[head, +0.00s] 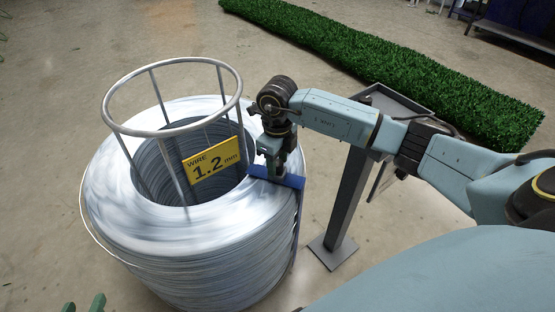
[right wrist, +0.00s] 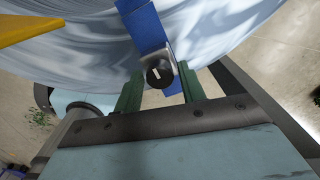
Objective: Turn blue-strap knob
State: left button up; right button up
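The blue strap (head: 278,177) lies over the top right edge of a large wire coil (head: 225,245). In the right wrist view, the blue strap (right wrist: 146,27) carries a round black knob (right wrist: 159,73) with a white mark, set on a metal bracket. My right gripper (head: 278,170) points down at the strap. In the right wrist view, the right gripper's green fingers (right wrist: 161,84) stand apart, one on either side of the knob; firm contact is not clear. My left gripper (head: 84,304) shows only two separated green fingertips at the bottom left, empty.
A metal wire cage (head: 172,132) rises from the coil's centre, with a yellow "WIRE 1.2 mm" sign (head: 211,167). A grey stand (head: 346,200) is behind my right arm. A green hedge strip (head: 380,65) crosses the back.

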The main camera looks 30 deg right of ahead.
jog(key=c, duration=0.7)
